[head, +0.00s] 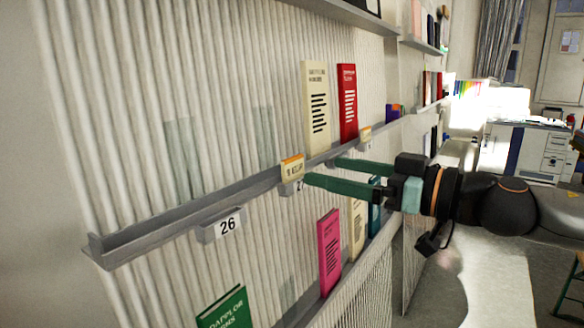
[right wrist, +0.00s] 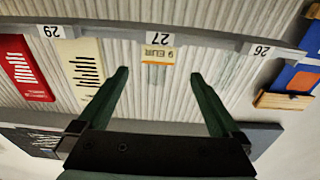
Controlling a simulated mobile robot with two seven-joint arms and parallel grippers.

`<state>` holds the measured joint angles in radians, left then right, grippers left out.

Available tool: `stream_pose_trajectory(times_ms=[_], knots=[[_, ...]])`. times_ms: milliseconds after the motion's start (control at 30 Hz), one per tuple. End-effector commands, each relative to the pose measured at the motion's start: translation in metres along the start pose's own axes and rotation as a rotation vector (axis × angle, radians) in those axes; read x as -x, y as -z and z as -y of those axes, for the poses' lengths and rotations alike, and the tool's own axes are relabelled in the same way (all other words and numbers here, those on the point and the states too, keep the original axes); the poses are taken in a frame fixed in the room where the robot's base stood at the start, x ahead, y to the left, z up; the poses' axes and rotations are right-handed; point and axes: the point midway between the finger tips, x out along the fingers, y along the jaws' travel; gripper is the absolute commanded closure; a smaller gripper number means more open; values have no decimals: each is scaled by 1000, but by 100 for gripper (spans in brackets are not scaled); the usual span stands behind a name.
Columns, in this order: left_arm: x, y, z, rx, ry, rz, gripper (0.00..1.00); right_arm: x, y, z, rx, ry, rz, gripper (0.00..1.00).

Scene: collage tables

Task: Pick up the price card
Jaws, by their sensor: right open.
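The price card (head: 292,168), small and pale with an orange band, stands on the edge of the grey shelf (head: 180,210). In the right wrist view the price card (right wrist: 157,57) reads "9 EUR" and shows beside the label 27. My right gripper (head: 325,171) comes in from the right in the head view, open and empty. Its green fingertips are close to the card. In the right wrist view the card lies between the lines of the two fingers (right wrist: 160,74), slightly beyond their tips. My left gripper is not in view.
A cream book (head: 316,108) and a red book (head: 347,102) stand on the same shelf behind the fingers. Another small card (head: 365,135) is farther along. A label 26 (head: 228,226) hangs below the shelf. A pink book (head: 329,250) stands on the lower shelf.

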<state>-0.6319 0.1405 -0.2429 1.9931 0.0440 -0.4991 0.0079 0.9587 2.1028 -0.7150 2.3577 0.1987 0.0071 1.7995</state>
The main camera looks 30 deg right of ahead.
Motion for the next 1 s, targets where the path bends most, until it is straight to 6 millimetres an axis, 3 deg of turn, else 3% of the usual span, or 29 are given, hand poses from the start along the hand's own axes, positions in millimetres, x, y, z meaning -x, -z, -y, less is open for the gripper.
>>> stream_pose_trajectory(times_ms=[200,433,1000], knots=[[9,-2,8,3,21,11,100,-25,1,0,-1,2,2,0],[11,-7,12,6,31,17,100,-34,0,0,0,-1,0,0],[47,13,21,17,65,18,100,-80,0,-3,-1,1,-1,0]])
